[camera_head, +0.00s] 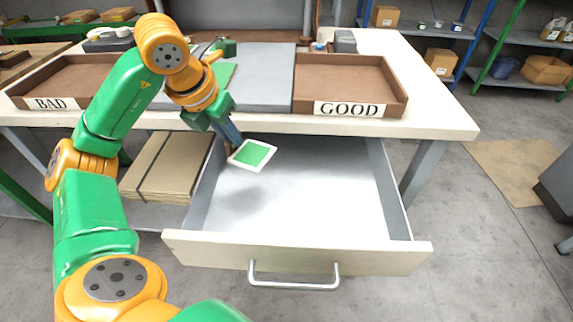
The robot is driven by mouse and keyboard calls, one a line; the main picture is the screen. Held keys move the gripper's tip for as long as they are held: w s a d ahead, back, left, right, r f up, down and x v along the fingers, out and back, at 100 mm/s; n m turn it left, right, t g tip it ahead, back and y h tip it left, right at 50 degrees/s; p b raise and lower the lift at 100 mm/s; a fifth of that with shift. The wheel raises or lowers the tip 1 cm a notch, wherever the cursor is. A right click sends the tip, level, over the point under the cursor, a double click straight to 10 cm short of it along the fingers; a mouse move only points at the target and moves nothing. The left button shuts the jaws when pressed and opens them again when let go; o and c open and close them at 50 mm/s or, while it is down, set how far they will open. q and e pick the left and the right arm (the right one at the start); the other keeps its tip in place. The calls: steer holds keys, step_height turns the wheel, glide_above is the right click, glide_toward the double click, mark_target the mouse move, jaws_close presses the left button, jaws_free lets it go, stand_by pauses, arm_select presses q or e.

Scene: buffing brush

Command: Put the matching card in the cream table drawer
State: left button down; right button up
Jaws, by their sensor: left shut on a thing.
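The cream table drawer (300,255) is pulled open below the table top, with a metal handle (294,285) on its front. Its light grey inside looks empty. My left gripper (232,148) points down over the drawer's back left part. It is shut on a card (253,154) with a green middle and white border. The card is tilted and seems to be above the drawer floor; the exact gap cannot be told. My right gripper is not in view.
On the cream table (450,118) stand a brown BAD tray (75,68) and a brown GOOD tray (350,75), with a grey mat (268,75) between them. Another green piece (224,74) lies partly hidden behind my left arm. Flat boards (165,165) are stacked left of the drawer.

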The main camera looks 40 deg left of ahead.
mark_target(262, 145)
arm_select(q)
steer(key=w+d, duration=0.1)
steer(key=w+d+f, duration=0.1)
steer(key=w, duration=0.1)
steer(key=w+d+f, duration=0.1)
steer(key=d, duration=0.1)
steer(key=shift+w+f+p, duration=0.1)
steer(key=shift+w+p, duration=0.2)
steer(key=shift+p, duration=0.1)
steer(key=w+f, duration=0.1)
steer(key=f, duration=0.1)
steer(key=w+d+f, duration=0.1)
steer(key=f, duration=0.1)
steer(key=w+d+f, duration=0.1)
steer(key=f, duration=0.1)
steer(key=shift+w+d+f, duration=0.1)
steer(key=shift+w, duration=0.3)
step_height(262, 145, down, 3)
steer(key=shift+r+b, duration=0.2)
steer(key=shift+b, duration=0.1)
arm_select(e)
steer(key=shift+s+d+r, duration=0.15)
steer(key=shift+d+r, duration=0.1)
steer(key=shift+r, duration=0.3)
